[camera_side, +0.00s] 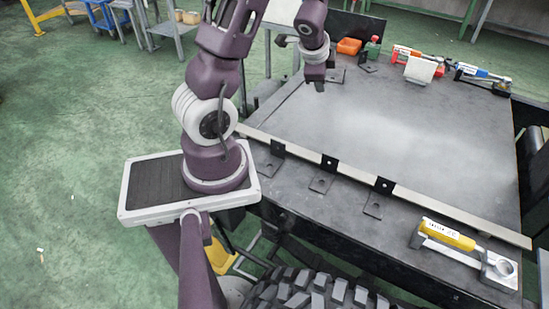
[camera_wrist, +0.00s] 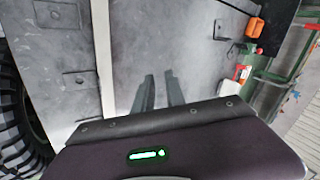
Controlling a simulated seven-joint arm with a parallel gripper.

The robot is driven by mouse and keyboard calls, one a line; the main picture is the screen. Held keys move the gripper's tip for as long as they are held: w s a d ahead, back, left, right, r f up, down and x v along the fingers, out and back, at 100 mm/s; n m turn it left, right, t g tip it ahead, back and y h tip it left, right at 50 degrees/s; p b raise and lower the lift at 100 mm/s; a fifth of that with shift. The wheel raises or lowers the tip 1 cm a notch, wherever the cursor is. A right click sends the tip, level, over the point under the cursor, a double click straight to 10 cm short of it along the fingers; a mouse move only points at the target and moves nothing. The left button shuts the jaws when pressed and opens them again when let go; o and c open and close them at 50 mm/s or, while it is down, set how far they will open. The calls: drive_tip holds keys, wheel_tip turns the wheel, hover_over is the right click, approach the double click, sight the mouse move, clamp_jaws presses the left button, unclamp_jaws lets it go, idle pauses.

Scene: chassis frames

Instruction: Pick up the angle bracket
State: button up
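Several dark angle brackets lie on the grey work table. In the side view, three stand along the front rail: a left one (camera_side: 271,165), a middle one (camera_side: 321,183) and a right one (camera_side: 374,205). Two more dark bracket-like pieces (camera_side: 335,74) (camera_side: 368,67) lie at the back. My gripper (camera_side: 319,86) hangs above the table's back left, near these pieces, pointing down. In the wrist view its two dark fingers (camera_wrist: 160,92) are apart with nothing between them. Brackets also show there at the left (camera_wrist: 74,81) and at the right (camera_wrist: 222,30).
A pale rail (camera_side: 440,204) runs along the front of the table top (camera_side: 400,130). A yellow tool (camera_side: 447,234) lies at the front right. The middle is clear.

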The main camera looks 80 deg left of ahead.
drive_tip(key=s+a+f+m+g+h, duration=0.2)
drive_tip(key=s+f, duration=0.1)
drive_tip(key=f, duration=0.5)
drive_tip(key=m+g+h, duration=0.2)
drive_tip(key=h, duration=0.1)
hover_over(276, 156)
wheel_tip(276, 156, down, 8)
wheel_tip(276, 156, down, 6)
drive_tip(key=shift+f, duration=0.5)
clamp_jaws()
